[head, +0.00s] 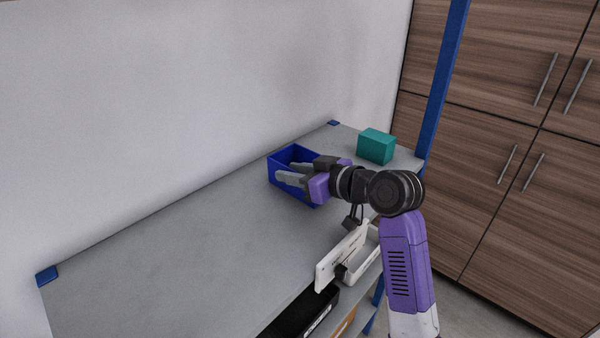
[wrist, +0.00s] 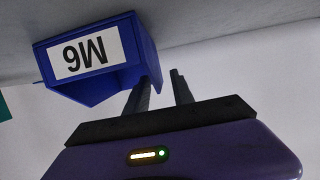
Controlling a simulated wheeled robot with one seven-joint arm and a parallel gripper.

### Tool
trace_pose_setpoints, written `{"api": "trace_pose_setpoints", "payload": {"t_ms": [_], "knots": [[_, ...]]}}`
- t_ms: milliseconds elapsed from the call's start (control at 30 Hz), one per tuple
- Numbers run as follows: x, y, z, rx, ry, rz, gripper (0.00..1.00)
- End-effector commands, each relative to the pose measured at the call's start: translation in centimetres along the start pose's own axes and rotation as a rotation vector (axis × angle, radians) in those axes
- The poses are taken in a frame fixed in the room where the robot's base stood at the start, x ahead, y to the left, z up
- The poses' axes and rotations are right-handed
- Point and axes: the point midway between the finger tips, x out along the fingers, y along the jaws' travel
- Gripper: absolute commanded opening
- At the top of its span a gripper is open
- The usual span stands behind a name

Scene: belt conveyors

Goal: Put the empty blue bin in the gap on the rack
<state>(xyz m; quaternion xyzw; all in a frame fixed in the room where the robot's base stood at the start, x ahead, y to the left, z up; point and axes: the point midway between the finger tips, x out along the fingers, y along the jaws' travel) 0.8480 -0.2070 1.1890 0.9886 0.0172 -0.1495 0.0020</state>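The blue bin (head: 287,156) stands on the grey top shelf of the rack (head: 190,235), towards its far end. Its open top and inner walls show in the head view, with no contents visible. In the wrist view the blue bin (wrist: 146,45) appears upside down with a white "M6" label. My gripper (head: 284,173) is at the bin, its two grey fingers apart. In the wrist view my gripper (wrist: 161,75) has one finger overlapping the bin's side edge; whether a bin wall lies between the fingers I cannot tell. No gap between bins is clearly visible.
A teal box (head: 376,146) stands beyond the bin near a blue rack post (head: 442,80). The shelf's left part is bare. A white wall lies behind.

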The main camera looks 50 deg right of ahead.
Motion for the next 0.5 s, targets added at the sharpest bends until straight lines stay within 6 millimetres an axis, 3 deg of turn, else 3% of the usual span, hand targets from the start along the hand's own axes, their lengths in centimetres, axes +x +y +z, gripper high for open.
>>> {"api": "trace_pose_setpoints", "payload": {"t_ms": [100, 333, 367, 500], "knots": [[0.94, 0.01, -0.05, -0.001, 0.000, 0.000, 0.29], [1.12, 0.02, 0.02, -0.002, 0.001, 0.001, 0.29], [1.11, 0.02, 0.02, -0.001, 0.001, 0.001, 0.27], [1.10, 0.02, 0.02, -0.001, 0.001, 0.001, 0.00]]}}
